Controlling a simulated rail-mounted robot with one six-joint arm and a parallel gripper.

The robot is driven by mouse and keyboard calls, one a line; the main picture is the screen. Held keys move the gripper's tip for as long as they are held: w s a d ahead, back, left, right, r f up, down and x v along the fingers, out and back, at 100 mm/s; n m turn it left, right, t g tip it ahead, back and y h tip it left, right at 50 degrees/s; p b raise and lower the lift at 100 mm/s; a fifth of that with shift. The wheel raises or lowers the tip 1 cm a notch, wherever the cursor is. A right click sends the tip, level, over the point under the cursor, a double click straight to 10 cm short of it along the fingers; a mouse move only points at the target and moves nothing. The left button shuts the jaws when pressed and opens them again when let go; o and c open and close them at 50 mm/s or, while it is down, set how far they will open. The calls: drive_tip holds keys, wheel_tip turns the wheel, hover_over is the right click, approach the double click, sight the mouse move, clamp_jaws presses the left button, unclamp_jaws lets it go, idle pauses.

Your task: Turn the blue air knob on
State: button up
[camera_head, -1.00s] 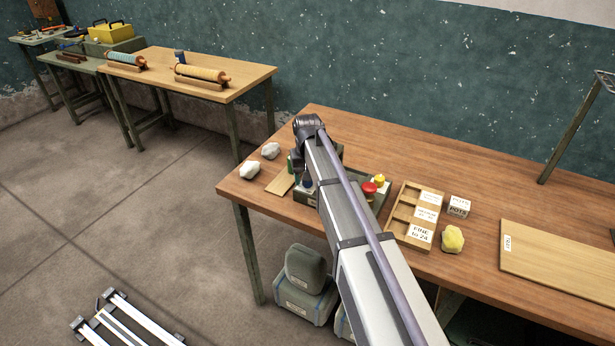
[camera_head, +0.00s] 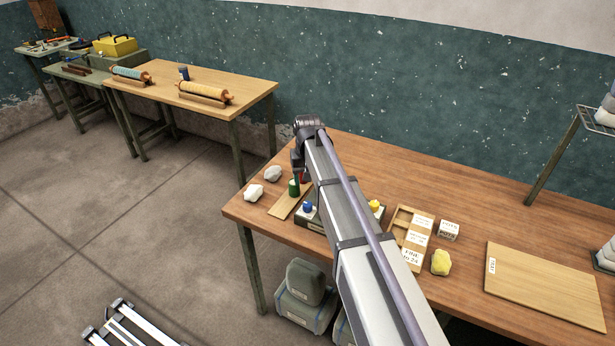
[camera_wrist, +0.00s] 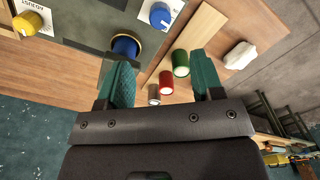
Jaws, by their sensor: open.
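The control panel (camera_head: 312,222) stands on the wooden table, partly hidden behind my arm in the head view. A blue knob (camera_head: 308,207) shows at its left end. In the wrist view a blue knob on a white label (camera_wrist: 160,14) and a darker blue round part with a brass-coloured ring (camera_wrist: 125,47) show; I cannot tell which is the air knob. My gripper (camera_wrist: 162,80) is open and empty, its teal fingers apart. The darker blue part is close to the left finger in the picture; I cannot tell if they touch.
Green (camera_wrist: 181,63), red (camera_wrist: 166,82) and grey (camera_wrist: 154,95) cylinders stand on a board between the fingers in the picture. A yellow knob (camera_wrist: 27,22) is on the panel. White lumps (camera_head: 254,192), a compartment tray (camera_head: 412,238) and a yellow lump (camera_head: 441,262) lie around.

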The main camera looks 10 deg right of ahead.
drive_tip(key=shift+f, duration=0.15)
drive_tip(key=t+b, duration=0.3)
drive_tip(key=t, duration=0.2)
approach(308, 204)
drive_tip(key=b+x, duration=1)
drive_tip(key=shift+f, duration=0.1)
drive_tip(key=shift+r, duration=0.2)
drive_tip(key=shift+c, duration=0.2)
